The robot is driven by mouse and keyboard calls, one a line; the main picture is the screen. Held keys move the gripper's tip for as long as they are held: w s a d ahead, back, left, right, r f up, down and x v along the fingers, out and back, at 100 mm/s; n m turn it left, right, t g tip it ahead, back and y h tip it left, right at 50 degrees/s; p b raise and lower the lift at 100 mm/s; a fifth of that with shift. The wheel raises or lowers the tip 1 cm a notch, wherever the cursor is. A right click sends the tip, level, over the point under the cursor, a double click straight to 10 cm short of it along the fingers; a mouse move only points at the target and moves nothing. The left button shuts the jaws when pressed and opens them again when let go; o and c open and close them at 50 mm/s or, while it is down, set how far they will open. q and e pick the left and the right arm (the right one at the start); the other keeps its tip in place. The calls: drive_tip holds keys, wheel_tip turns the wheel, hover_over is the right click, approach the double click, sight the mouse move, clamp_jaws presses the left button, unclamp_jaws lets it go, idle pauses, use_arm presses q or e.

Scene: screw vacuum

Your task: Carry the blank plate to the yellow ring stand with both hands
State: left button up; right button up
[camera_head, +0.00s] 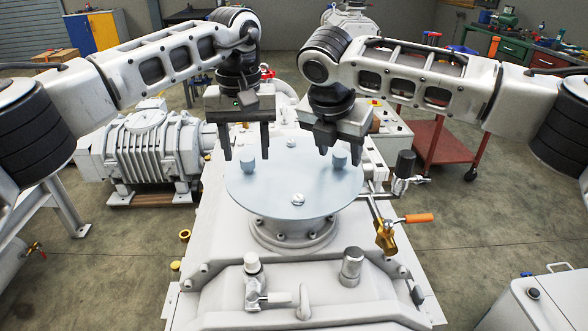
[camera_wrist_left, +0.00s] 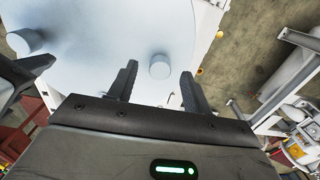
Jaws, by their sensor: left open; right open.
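The blank plate (camera_head: 265,193) is a pale round disc lying flat on the flange of the white machine. It has a knob on its left (camera_head: 247,166) and one on its right (camera_head: 339,161). My left gripper (camera_head: 246,156) is open above the left knob, which shows between its fingers in the left wrist view (camera_wrist_left: 159,66). My right gripper (camera_head: 340,152) is open just above the right knob; contact cannot be told. The far knob (camera_wrist_left: 25,41) and part of my right gripper show at the left of the wrist view. I cannot pick out the yellow ring stand.
A valve with an orange handle (camera_head: 418,218) sticks out right of the plate. A finned pump (camera_head: 147,150) stands at left and a red cart (camera_head: 440,135) at right. Small yellow fittings (camera_head: 185,235) sit along the machine's left side.

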use_arm(q)
drive_tip(key=shift+f, duration=0.55)
use_arm(e)
drive_tip(key=shift+w+d+f, duration=0.15)
drive_tip(key=shift+f, duration=0.4)
use_arm(q)
clamp_jaws()
use_arm(e)
clamp_jaws()
use_arm(q)
drive_tip(key=shift+r, duration=0.1)
use_arm(e)
drive_tip(key=shift+r, duration=0.2)
